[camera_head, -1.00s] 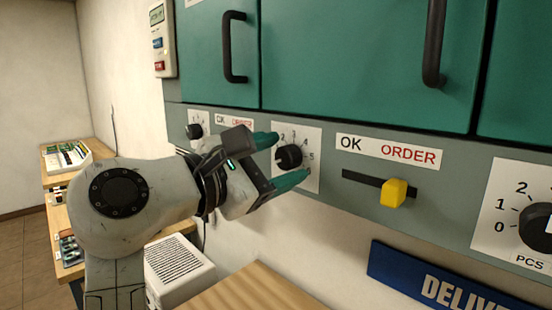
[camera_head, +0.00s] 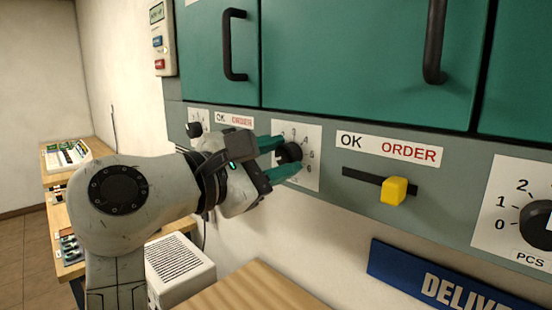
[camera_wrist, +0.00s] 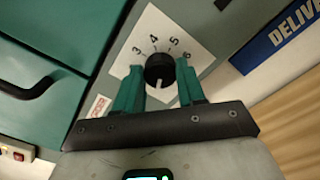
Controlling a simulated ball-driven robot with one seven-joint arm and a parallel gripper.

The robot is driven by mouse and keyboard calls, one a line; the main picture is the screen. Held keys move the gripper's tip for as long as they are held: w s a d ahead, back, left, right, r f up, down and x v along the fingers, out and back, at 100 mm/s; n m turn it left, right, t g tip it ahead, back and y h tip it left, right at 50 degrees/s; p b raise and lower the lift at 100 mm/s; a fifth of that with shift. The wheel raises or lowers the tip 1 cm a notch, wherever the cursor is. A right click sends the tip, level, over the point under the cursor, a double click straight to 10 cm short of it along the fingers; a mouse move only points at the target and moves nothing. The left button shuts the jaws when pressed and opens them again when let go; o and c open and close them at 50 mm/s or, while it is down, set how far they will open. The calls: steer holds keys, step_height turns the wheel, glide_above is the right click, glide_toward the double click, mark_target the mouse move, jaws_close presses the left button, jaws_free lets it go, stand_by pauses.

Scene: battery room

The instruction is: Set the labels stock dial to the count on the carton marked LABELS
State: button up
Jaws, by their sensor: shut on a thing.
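My gripper (camera_head: 280,159) has its two green fingers on either side of the black knob of a stock dial (camera_head: 289,152) and is shut on it. In the wrist view the knob (camera_wrist: 158,71) sits between the fingertips (camera_wrist: 160,88), on a white plate with 3, 4, 5 and 6 readable. A pale mark on the knob points down in that view, towards my gripper. The lower numbers and any name on this plate are hidden or unreadable. No carton marked LABELS is seen.
A yellow slider (camera_head: 394,190) under an OK/ORDER label is right of the dial. Another dial (camera_head: 538,226) marked PCS is at the far right, and one more (camera_head: 194,130) is left. Green cabinet doors with black handles (camera_head: 234,46) are above; a wooden surface (camera_head: 250,292) is below.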

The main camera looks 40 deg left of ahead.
steer(key=m+b, duration=0.1)
steer(key=m, duration=0.3)
steer(key=shift+f, duration=0.15)
steer(key=m+b, duration=0.1)
steer(key=m, duration=0.2)
steer(key=shift+f+m, duration=0.1)
steer(key=shift+m, duration=0.3)
steer(key=m+b, duration=0.2)
steer(key=m, duration=0.2)
steer(key=shift+f+m+b, duration=0.15)
steer(key=shift+m+b, duration=0.15)
steer(key=m+b, duration=0.1)
steer(key=m, duration=0.2)
steer(key=shift+m+b, duration=0.3)
steer(key=shift+b, duration=0.1)
steer(key=m+b, duration=0.2)
steer(key=m, duration=0.2)
steer(key=shift+f, duration=0.1)
steer(key=shift+a+m+b, duration=0.2)
steer(key=shift+m+b, duration=1.85)
steer(key=shift+m, duration=3.45)
